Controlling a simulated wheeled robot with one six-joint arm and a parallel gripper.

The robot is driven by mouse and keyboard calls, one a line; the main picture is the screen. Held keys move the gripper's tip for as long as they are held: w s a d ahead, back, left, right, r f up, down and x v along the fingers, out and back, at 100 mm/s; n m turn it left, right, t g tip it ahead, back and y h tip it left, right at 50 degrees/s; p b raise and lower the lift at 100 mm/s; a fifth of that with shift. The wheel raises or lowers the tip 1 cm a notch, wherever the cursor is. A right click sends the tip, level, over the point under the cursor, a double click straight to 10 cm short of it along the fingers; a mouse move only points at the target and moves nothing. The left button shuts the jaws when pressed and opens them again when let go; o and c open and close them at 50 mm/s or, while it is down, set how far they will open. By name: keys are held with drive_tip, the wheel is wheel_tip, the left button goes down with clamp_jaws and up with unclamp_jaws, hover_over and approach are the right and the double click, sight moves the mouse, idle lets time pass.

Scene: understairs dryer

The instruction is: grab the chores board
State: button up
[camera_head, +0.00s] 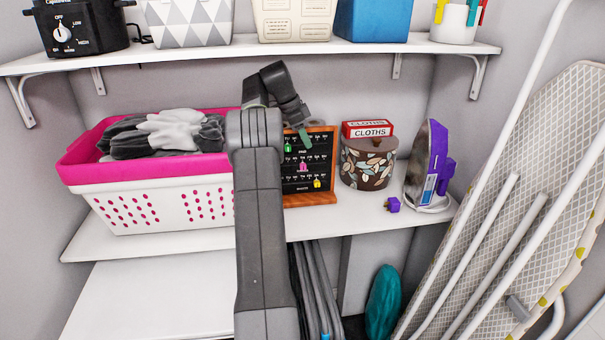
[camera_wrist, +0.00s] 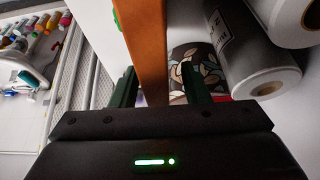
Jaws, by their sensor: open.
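The chores board (camera_head: 320,158) stands on the middle shelf. It has a wooden frame and foot and a black face with white writing and small coloured tags. My arm hides its left part in the head view. My gripper (camera_head: 303,133) is at the board's upper edge. In the wrist view my gripper (camera_wrist: 158,88) is open, with one dark finger on each side of the board's orange-brown wooden edge (camera_wrist: 145,45). The edge runs between the fingers; I cannot tell whether either finger touches it.
A pink-and-white laundry basket (camera_head: 160,205) stands left of the board. A leaf-patterned tin (camera_head: 367,165) with a red cloths box (camera_head: 368,129) by it and a purple iron (camera_head: 430,165) stand right. The upper shelf (camera_head: 270,49) is above my gripper. An ironing board (camera_head: 530,180) leans at right.

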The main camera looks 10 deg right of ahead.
drive_tip(key=shift+c, duration=0.4)
clamp_jaws()
drive_tip(key=shift+r, duration=0.1)
idle(1.0)
